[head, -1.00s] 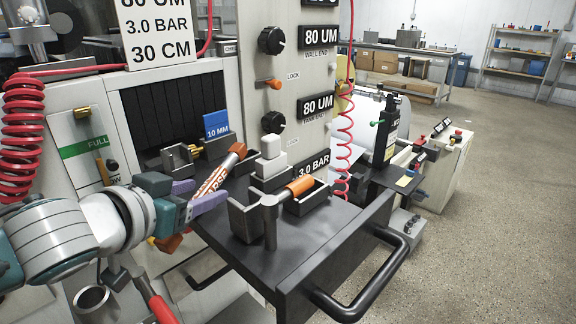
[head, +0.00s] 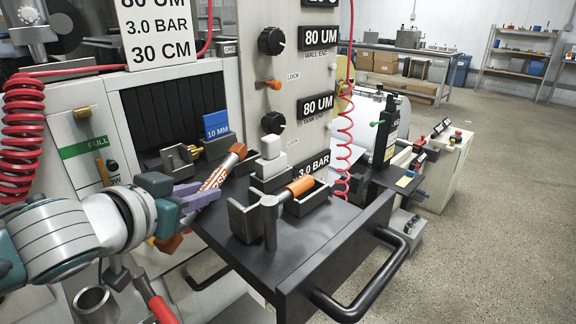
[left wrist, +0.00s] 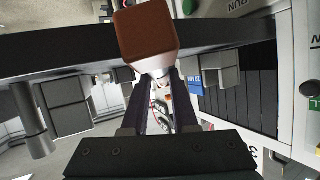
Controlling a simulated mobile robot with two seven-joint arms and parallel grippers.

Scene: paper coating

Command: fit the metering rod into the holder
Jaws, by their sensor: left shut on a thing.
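The metering rod (head: 215,178) is a slim rod with a white and orange lettered sleeve and a dark-tipped orange upper end. It slants up to the right at the left edge of the dark shelf. My left gripper (head: 196,196) is shut on its lower part with purple fingers. In the left wrist view, the left gripper (left wrist: 162,85) has a brown-orange block (left wrist: 146,35) at its tips, hiding part of the grip. I cannot tell which fixture is the holder.
A red coiled hose (head: 23,135) hangs at left.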

